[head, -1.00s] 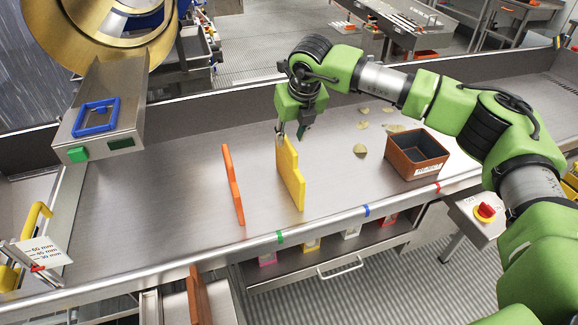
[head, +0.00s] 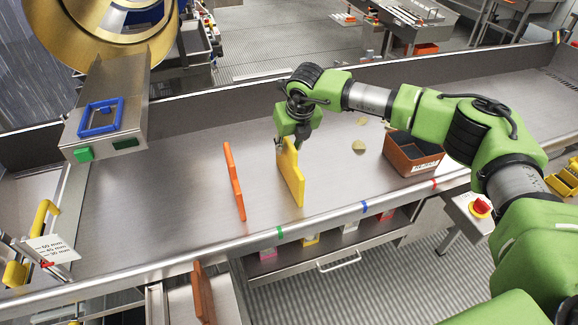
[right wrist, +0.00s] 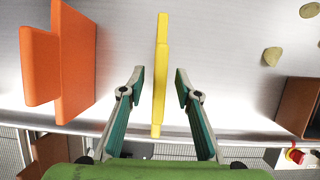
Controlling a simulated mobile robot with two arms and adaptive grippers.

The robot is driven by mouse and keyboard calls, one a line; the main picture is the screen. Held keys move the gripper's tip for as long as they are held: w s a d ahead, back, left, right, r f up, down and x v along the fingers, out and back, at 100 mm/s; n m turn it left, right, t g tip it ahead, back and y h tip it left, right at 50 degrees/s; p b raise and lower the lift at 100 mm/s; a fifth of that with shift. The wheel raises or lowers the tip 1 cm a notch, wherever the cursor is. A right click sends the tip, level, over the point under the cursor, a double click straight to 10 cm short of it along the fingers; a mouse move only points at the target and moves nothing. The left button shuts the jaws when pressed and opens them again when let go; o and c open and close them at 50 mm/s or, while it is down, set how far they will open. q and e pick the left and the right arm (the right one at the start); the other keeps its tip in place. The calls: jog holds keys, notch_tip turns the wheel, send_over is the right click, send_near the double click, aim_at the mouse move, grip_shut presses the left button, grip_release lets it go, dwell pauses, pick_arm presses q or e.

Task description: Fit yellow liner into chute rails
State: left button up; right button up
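The yellow liner (head: 291,178), a thin stepped plate, stands upright on edge on the metal table, right of a similar orange plate (head: 234,181). In the right wrist view the yellow liner (right wrist: 160,75) is seen edge-on between the two fingers of my right gripper (right wrist: 159,88). A gap shows on each side of it, so the gripper is open. In the head view my right gripper (head: 291,146) is at the liner's upper far end, its fingertips partly hidden. A metal chute (head: 107,108) with a blue frame sits below the brass drum; I cannot make out rails. My left gripper is out of view.
A brown box (head: 409,156) stands right of the liner, partly behind my arm. Flat beige pieces (head: 359,147) lie near it. A yellow handle (head: 42,220) and a millimetre sign (head: 49,249) are at the left. The table (head: 150,215) left of the orange plate is clear.

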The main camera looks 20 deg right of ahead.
jog(key=shift+f+b, duration=0.25)
jog(key=shift+b, duration=0.15)
dwell(0.4)
jog(key=shift+r, duration=0.1)
grip_shut()
